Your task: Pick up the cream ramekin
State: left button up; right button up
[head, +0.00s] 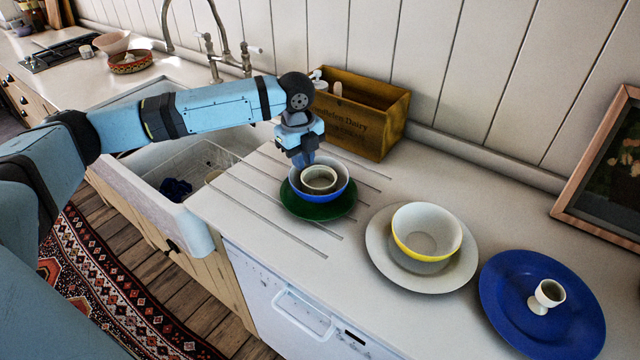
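The cream ramekin (319,180) sits upright inside a blue bowl (341,192) with a pale inside. The bowl stands on a green plate (306,211) on the counter. My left gripper (305,163) points down at the back left rim of the ramekin and bowl. Its fingertips are small and partly hidden by its own body, so I cannot tell whether they are open or touch the ramekin. My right gripper is not in view.
A wooden crate (366,131) stands just behind the bowl. To the right are a yellow-banded bowl (427,232) on a cream plate (384,262) and an egg cup (549,292) on a blue plate (513,315). A sink (141,178) lies left. A picture frame (598,150) leans at right.

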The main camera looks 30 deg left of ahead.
aim_at(319, 183)
pick_arm(q)
jog(key=f, duration=0.7)
jog(key=shift+w+d+f, duration=0.1)
jog(key=shift+d+f, duration=0.15)
jog(key=shift+f, duration=0.1)
grip_shut()
